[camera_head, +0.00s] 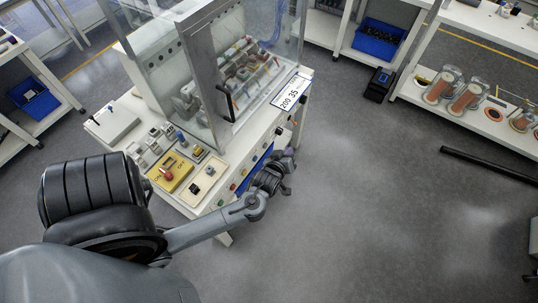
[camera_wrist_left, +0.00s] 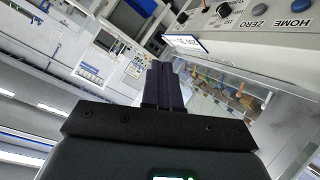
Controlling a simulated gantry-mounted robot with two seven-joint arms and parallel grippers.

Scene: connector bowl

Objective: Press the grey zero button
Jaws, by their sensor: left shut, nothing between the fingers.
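In the left wrist view, the grey zero button (camera_wrist_left: 259,8) sits at the top right on a light panel, beside the printed word ZERO. A blue button (camera_wrist_left: 297,4) sits to its right by the word HOME. My left gripper (camera_wrist_left: 163,66) is shut and empty, its dark fingers together in mid-picture, apart from the panel. In the head view my left gripper (camera_head: 288,157) is beside the front face of the white workstation (camera_head: 215,212). I cannot pick out the grey button there; the arm and gripper cover part of that face. My right gripper is not in view.
A black knob (camera_wrist_left: 224,10) is beside the grey button. Shelves with blue bins (camera_head: 378,38) stand farther off.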

